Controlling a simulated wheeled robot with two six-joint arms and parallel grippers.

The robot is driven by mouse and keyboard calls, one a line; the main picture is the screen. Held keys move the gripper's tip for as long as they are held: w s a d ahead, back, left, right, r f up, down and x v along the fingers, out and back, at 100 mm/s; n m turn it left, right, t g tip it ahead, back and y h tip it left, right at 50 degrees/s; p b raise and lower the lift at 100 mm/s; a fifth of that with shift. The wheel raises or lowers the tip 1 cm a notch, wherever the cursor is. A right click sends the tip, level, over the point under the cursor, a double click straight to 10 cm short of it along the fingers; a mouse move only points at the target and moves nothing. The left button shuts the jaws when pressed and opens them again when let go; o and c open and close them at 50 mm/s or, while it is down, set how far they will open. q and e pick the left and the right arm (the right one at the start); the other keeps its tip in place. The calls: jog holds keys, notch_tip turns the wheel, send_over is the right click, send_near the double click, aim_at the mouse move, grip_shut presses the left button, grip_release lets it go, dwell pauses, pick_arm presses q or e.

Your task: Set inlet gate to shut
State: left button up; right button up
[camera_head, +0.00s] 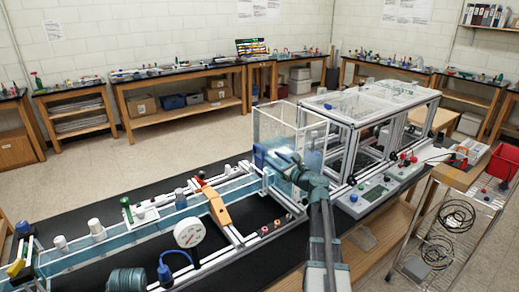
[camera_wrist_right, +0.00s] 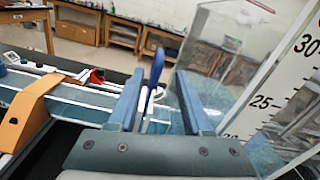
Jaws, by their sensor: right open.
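A blue lever (camera_wrist_right: 155,72), which looks like the inlet gate handle, stands nearly upright beside a clear-walled tank (camera_wrist_right: 215,55) at the end of the water channel (camera_wrist_right: 80,101). In the head view the blue part (camera_head: 259,156) shows at the tank's left lower corner, just left of my gripper. My right gripper (camera_wrist_right: 161,76) is open, and the lever appears between its two blue fingers. I cannot tell whether either finger touches it. In the head view my right gripper (camera_head: 278,162) partly covers the tank's base. My left gripper is out of view.
A graduated scale (camera_wrist_right: 285,85) stands close on the right of my right gripper. An orange bracket (camera_head: 215,207) and a white dial gauge (camera_head: 189,233) sit along the channel. A white-framed enclosure (camera_head: 350,120) and control panels (camera_head: 365,195) lie to the right.

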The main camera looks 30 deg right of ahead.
aim_at(264, 151)
jog(key=w, duration=0.9)
jog(key=shift+w+a, duration=0.35)
jog(key=shift+w, duration=0.05)
grip_shut()
dwell(0.9)
